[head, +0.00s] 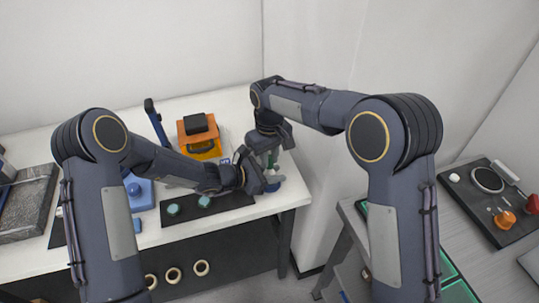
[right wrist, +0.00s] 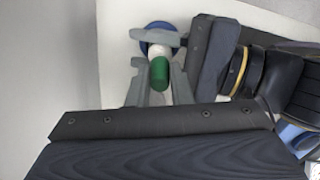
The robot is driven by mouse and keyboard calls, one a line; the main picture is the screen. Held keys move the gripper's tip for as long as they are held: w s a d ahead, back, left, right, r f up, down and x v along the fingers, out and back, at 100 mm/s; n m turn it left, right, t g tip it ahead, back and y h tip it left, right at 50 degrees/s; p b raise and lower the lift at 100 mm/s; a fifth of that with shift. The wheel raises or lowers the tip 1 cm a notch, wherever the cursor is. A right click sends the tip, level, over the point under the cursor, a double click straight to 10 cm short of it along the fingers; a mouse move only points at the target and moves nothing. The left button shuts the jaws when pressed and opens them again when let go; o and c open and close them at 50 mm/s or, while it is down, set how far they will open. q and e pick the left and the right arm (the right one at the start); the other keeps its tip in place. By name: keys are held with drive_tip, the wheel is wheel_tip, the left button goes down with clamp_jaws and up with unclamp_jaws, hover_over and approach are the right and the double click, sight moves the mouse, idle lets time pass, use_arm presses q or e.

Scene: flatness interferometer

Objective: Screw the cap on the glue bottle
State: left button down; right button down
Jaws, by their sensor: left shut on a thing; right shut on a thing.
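The glue bottle (head: 276,179) is white and stands near the right end of the white bench, with blue around its lower part. In the right wrist view the white bottle (right wrist: 161,52) shows above the blue round part (right wrist: 157,28). My left gripper (head: 262,181) comes from the left and is shut on the bottle; its grey finger crosses the bottle in the right wrist view. The green cap (right wrist: 159,73) lies between the fingers of my right gripper (right wrist: 156,80), shut on it. The cap is in line with the bottle top; I cannot tell how far it is threaded.
A black mat (head: 235,214) with teal discs (head: 173,209) lies left of the bottle. An orange device (head: 199,142) stands behind. A blue block (head: 141,193) and granite plate (head: 28,207) are further left. The bench edge and wall are close on the right.

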drive_tip(key=c, duration=1.3)
unclamp_jaws()
drive_tip(key=shift+f, duration=0.1)
drive_tip(key=shift+r, duration=2.3)
drive_tip(key=shift+c, duration=0.3)
